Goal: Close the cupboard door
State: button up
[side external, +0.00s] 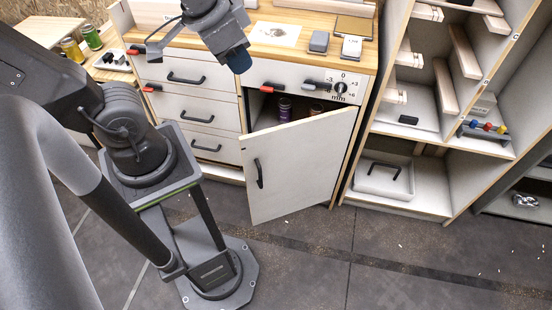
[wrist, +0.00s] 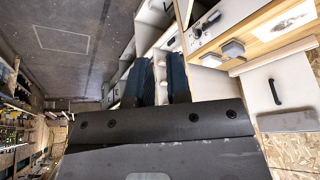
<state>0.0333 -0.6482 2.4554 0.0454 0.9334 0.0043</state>
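The cupboard door (side external: 300,165) is a pale panel with a black handle (side external: 259,173) near its left edge. It stands open, its handle side swung out from the cupboard, and it appears hinged at the right. The dark interior shows above it, with a purple can (side external: 285,108) inside. My gripper (side external: 238,62) is above and left of the door, over the worktop's front edge, not touching the door. In the wrist view its two blue fingers (wrist: 159,78) are apart with nothing visible between them. I cannot clearly make out the door in the wrist view.
Drawers (side external: 190,105) with black handles stand left of the cupboard. The wooden worktop (side external: 285,55) above carries grey blocks (side external: 319,42). An open shelf unit (side external: 455,165) with a white tray (side external: 383,182) stands at the right. The floor (side external: 400,265) before the door is clear.

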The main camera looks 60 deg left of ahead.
jog(key=w+f+m+g+y, duration=0.1)
jog(key=f, duration=0.1)
jog(key=w+d+f+m+g+y, duration=0.1)
jog(key=w+f+m+g, duration=0.1)
jog(key=f, duration=0.1)
jog(key=w+f+m+g+y, duration=0.1)
jog(key=w+f+g, duration=0.1)
jog(key=shift+w+d+f, duration=0.15)
jog(key=shift+d+f, duration=0.05)
grip_shut()
jog(key=m+t+y, duration=0.4)
jog(key=m+y, duration=1.1)
send_near(256, 142)
jog(key=x, duration=0.7)
jog(key=shift+a+r, duration=0.15)
jog(key=shift+a, duration=0.1)
jog(key=shift+w+a, duration=0.1)
